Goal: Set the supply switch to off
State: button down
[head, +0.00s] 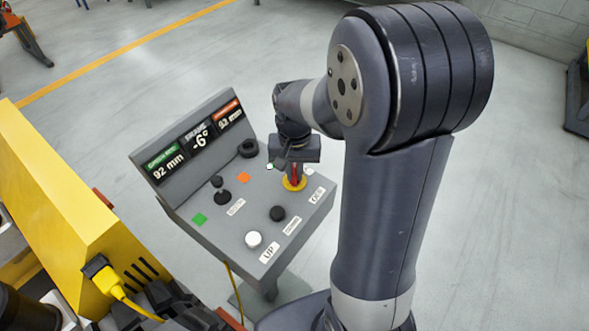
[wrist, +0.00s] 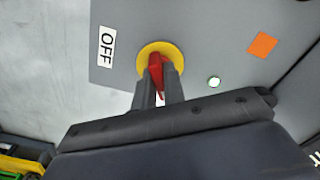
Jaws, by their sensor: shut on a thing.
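The supply switch (head: 294,176) is a red handle on a round yellow plate, at the right side of a grey control panel. In the wrist view the red handle (wrist: 155,72) stands out from the yellow plate (wrist: 172,51), beside a white label reading OFF (wrist: 106,47). My gripper (head: 292,160) is over the switch. In the wrist view its two fingers (wrist: 158,88) are shut on the red handle, which shows between and beside them. The lower part of the handle is hidden by the fingers.
The panel (head: 215,228) also carries a white button (head: 253,239), black knobs (head: 277,213) and a tilted display (head: 193,140). A yellow cabinet (head: 70,190) with a plugged cable stands at the left. Open floor lies behind the panel.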

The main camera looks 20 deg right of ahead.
aim_at(295, 170)
jog(key=n, duration=1)
jog(key=shift+n, duration=0.4)
dwell(0.4)
jog(key=c, duration=1.5)
grip_release()
notch_tip(295, 170, up, 11)
jog(key=shift+f, duration=0.1)
